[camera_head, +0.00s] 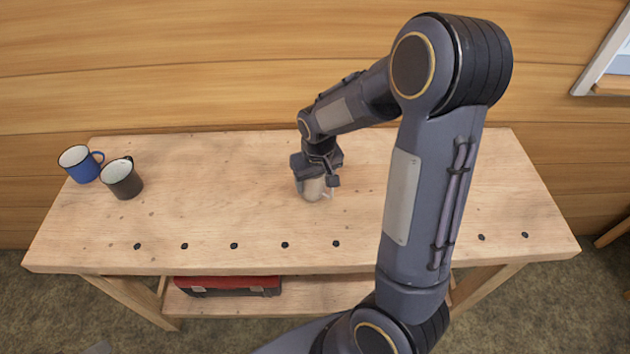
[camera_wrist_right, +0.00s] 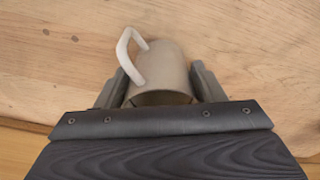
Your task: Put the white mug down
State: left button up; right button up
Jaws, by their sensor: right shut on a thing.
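The white mug (camera_head: 314,190) is at the middle of the wooden workbench in the head view, partly hidden by my right gripper (camera_head: 318,172). In the right wrist view the mug (camera_wrist_right: 160,70) sits between the two fingers of my right gripper (camera_wrist_right: 163,82), with its handle toward the upper left. The gripper is shut on the mug's body. The mug is low over the bench top, and I cannot tell whether its base touches the wood. My left gripper is not in view.
The wooden workbench (camera_head: 220,215) has a row of dark holes along its front. A blue mug (camera_head: 80,164) and a dark mug (camera_head: 122,178) stand close together at its left end. A red toolbox (camera_head: 228,285) is on the lower shelf. The bench between the dark mug and my gripper is clear.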

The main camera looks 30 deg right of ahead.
jog(key=shift+f, duration=0.45)
jog(key=shift+f, duration=0.1)
jog(key=o, duration=1)
